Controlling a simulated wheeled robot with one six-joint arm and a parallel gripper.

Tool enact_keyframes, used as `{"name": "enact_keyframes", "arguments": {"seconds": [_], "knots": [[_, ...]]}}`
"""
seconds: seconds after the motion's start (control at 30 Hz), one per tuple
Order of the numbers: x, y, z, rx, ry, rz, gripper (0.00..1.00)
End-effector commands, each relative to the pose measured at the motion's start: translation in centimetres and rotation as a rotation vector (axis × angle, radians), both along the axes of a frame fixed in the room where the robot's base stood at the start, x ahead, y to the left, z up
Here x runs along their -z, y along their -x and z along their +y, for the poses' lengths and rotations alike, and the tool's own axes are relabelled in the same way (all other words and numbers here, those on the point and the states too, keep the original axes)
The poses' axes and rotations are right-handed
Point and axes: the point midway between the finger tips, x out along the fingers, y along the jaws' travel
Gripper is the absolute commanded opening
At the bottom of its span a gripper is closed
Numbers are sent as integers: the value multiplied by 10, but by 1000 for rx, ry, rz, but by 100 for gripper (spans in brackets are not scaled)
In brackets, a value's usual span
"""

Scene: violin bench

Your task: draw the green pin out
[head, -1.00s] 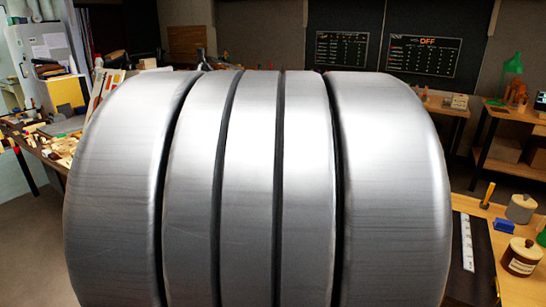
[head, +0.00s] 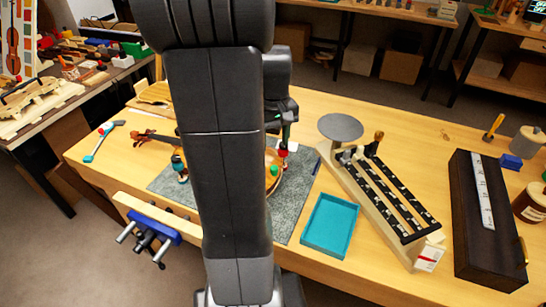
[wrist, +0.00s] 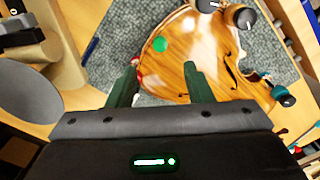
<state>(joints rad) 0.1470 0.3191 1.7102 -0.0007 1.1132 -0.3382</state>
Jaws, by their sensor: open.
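The green pin (wrist: 159,44) shows in the wrist view as a round green head at the edge of the orange-brown violin body (wrist: 178,62). In the head view the green pin (head: 274,171) shows just right of my arm, on the violin's right part (head: 279,185). My gripper (wrist: 161,72) is open and empty, its two dark green fingers apart. In the wrist view the pin's head lies just beyond the gap between the fingertips, not between them. My arm hides most of the violin in the head view.
Clamps with dark and teal knobs (wrist: 284,96) stand around the violin's edge. The violin lies on a grey mat (head: 300,205). A teal tray (head: 330,226) and a balance scale (head: 385,190) stand to the right. A blue vise (head: 152,228) is at the front edge.

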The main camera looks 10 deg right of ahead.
Motion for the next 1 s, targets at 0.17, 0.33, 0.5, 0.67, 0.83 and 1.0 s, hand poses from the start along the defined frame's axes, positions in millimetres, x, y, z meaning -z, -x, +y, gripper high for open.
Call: {"name": "enact_keyframes", "arguments": {"seconds": [0.17,0.33,0.5,0.67,0.83,1.0], "knots": [[38,1,0,0,-1,5,47],[67,1,0,0,0,3,47],[85,1,0,0,-1,1,47],[92,0,0,0,-1,0,47],[92,0,0,0,0,-1,47],[92,0,0,0,0,-1,29]]}}
